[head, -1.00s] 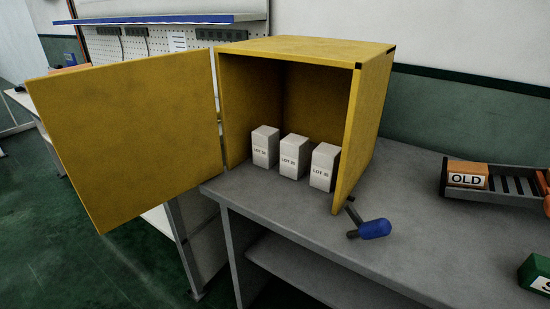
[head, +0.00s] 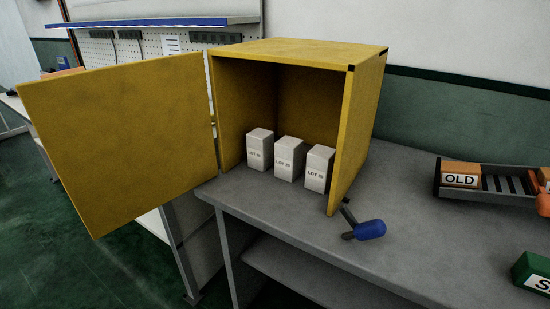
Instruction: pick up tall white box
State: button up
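Three tall white boxes stand upright in a row inside the open yellow cabinet (head: 300,52). They are the left box (head: 260,149), the middle box (head: 289,158) and the right box (head: 318,168). The boxes look alike in size and stand near the cabinet's front opening. The right box is close to the cabinet's right wall. My gripper is not in view.
The cabinet's yellow door (head: 118,140) is swung wide open to the left. A blue-handled tool or lever (head: 369,230) is on the grey bench (head: 420,255) by the cabinet's right wall. A tray (head: 500,185) holds an orange "OLD" block (head: 460,175). A green block (head: 532,272) is at right.

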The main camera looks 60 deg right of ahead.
aim_at(288, 150)
jog(key=z, duration=2.05)
jog(key=u, duration=0.55)
jog(key=k+l+u, duration=0.1)
jog(key=l+u, duration=0.25)
jog(key=k+l+u, duration=0.15)
jog(key=l+u, duration=0.2)
jog(key=k+l+u, duration=0.15)
jog(key=u, duration=0.2)
jog(key=k+l, duration=0.15)
jog(key=l, duration=0.15)
